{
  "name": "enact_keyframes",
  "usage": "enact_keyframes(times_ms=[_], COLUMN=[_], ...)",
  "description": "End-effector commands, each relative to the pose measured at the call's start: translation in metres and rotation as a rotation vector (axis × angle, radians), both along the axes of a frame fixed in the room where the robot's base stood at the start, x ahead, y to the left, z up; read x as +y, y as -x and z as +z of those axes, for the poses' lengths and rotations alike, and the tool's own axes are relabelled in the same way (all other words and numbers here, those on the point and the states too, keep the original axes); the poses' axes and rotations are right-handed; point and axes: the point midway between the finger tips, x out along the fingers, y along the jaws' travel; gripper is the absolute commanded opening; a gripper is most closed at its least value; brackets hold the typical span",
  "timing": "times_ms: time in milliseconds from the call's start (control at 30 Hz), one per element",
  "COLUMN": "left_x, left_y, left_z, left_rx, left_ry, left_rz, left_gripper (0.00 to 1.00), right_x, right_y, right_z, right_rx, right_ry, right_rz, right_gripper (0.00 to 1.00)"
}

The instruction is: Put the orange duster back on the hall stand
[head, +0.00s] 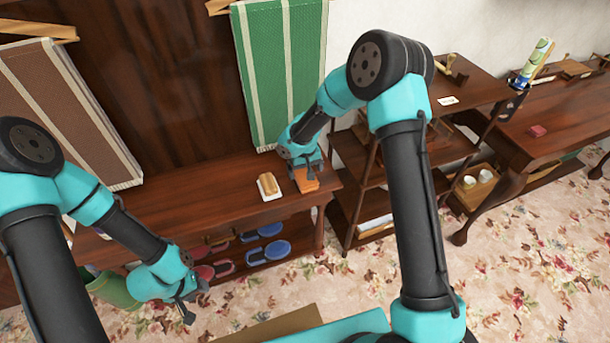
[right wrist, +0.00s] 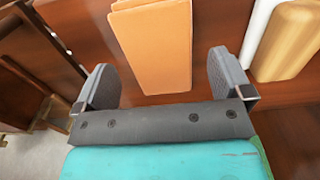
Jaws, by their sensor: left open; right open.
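The orange duster (head: 305,182) lies on the wooden hall stand (head: 222,188), near the right end of its top. In the right wrist view the duster (right wrist: 155,42) shows as a flat orange block just beyond and between my fingers. My right gripper (head: 304,172) is open at the duster; in the right wrist view the gripper (right wrist: 165,88) has its fingers wide apart and nothing held between them. I cannot tell whether a finger touches the duster. My left gripper (head: 190,302) is open and empty, low in front of the stand at the left.
A tan-and-white brush (head: 269,186) lies on the stand left of the duster. Red slippers (head: 213,270) and blue slippers (head: 267,252) sit on the shelf below. A green cloth (head: 281,70) hangs behind. A shelf unit (head: 400,160) and table (head: 555,120) stand at right.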

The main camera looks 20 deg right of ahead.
Motion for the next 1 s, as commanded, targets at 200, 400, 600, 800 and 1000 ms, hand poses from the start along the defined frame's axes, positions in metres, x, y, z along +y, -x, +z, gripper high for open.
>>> enact_keyframes(times_ms=[200, 400, 600, 800, 1000], left_x=[0.000, 0.000, 0.000, 0.000, 0.000], left_y=[0.000, 0.000, 0.000, 0.000, 0.000], left_z=[0.000, 0.000, 0.000, 0.000, 0.000], left_rx=[0.000, 0.000, 0.000, 0.000, 0.000], left_ry=[0.000, 0.000, 0.000, 0.000, 0.000], left_rz=[0.000, 0.000, 0.000, 0.000, 0.000], left_gripper=[0.43, 0.43, 0.43, 0.43, 0.43], right_x=[0.000, 0.000, 0.000, 0.000, 0.000], right_y=[-0.001, -0.001, 0.000, 0.000, 0.000], right_z=[0.045, 0.074, 0.084, 0.084, 0.084], right_rx=[-0.005, -0.003, -0.001, 0.000, -0.001], right_ry=[0.000, 0.000, -0.001, 0.000, 0.000], right_rz=[0.000, 0.000, 0.000, 0.000, 0.000], right_gripper=[0.97, 0.97, 0.97, 0.97, 0.97])
